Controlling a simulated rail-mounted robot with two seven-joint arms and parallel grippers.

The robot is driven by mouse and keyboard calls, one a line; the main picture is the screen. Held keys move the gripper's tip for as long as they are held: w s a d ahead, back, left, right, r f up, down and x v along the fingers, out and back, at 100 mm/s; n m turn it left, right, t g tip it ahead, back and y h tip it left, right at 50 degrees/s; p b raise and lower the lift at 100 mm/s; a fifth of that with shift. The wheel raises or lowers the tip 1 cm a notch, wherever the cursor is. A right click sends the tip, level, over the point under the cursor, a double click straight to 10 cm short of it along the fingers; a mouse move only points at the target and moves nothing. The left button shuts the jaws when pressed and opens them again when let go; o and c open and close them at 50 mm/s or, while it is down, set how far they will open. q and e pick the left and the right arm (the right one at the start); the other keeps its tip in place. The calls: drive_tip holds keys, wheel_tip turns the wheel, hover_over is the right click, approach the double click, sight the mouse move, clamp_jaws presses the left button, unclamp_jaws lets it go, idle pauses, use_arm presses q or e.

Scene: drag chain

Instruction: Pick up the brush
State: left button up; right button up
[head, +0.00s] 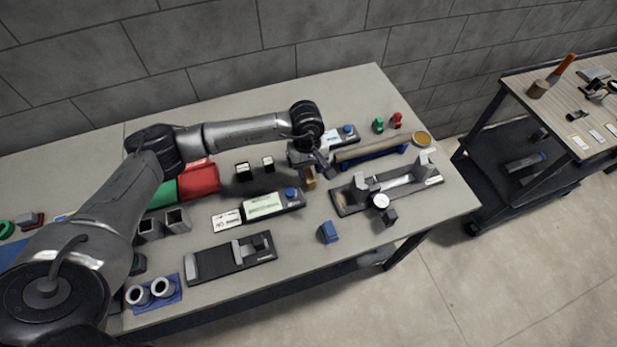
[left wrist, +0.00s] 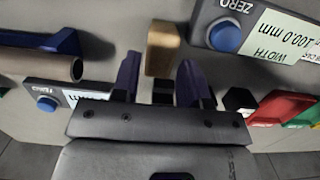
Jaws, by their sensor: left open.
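A small upright brown, wood-coloured piece (head: 308,179) stands on the table near the middle. I take it for the brush, though its bristles are not clear. In the left wrist view the brown piece (left wrist: 162,46) shows just beyond and between my two dark fingers, with a black part close by. My left gripper (head: 322,166) is open, pointing down beside the brown piece in the head view. In the left wrist view the left gripper (left wrist: 158,80) has its fingers apart, and no grip on anything shows. My right gripper is out of view.
A gauge with a blue knob (head: 262,206) lies in front of the brown piece, and another (head: 341,138) behind it. A long tube on a blue stand (head: 371,149) and a metal fixture (head: 385,189) are to the right. Red and green boxes (head: 199,179) stand left.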

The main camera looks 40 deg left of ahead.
sight(309, 174)
use_arm(q)
drive_tip(key=shift+s+d+f, duration=0.1)
drive_tip(key=shift+d+f, duration=0.05)
drive_tip(key=shift+f, duration=2.4)
drive_tip(key=shift+c, duration=0.3)
drive_tip(key=c, duration=0.5)
drive_tip(key=shift+r, duration=0.15)
wheel_tip(309, 174, up, 4)
drive_tip(key=shift+f, duration=0.2)
drive_tip(key=d+r, duration=0.2)
drive_tip(key=d, duration=0.1)
drive_tip(key=w+d+r, duration=0.1)
drive_tip(key=d+r, duration=0.1)
drive_tip(key=d, duration=0.2)
drive_tip(key=w+d+r, duration=0.1)
drive_tip(key=d+r, duration=0.2)
drive_tip(key=d, duration=0.1)
drive_tip(key=shift+w+d+r, duration=0.1)
drive_tip(key=shift+w+d, duration=0.05)
